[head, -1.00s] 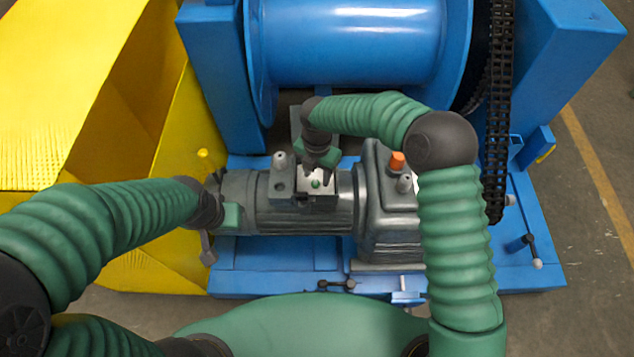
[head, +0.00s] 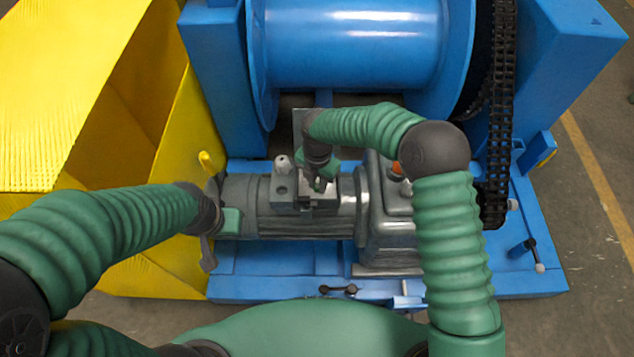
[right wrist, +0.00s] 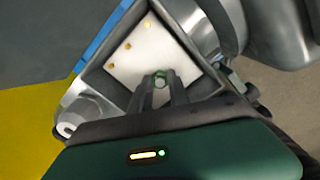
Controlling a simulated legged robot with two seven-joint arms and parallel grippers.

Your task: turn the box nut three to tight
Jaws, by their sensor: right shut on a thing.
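The terminal box (head: 284,191) sits open on top of the grey motor (head: 250,213). In the right wrist view its pale inner floor (right wrist: 140,62) carries three small brass studs (right wrist: 127,45) in a row. A nut with a green ring, the box nut (right wrist: 160,80), stands apart from them, between my right fingertips. My right gripper (right wrist: 163,88) reaches down into the box and is shut on this nut. In the head view my right gripper (head: 318,184) hides the nut.
The motor and gearbox (head: 385,225) stand on a blue frame (head: 270,260) before a blue drum (head: 350,45). A black chain (head: 497,110) runs down at the right. A yellow structure (head: 60,80) borders the left. An orange cap (head: 397,172) is partly behind my right arm.

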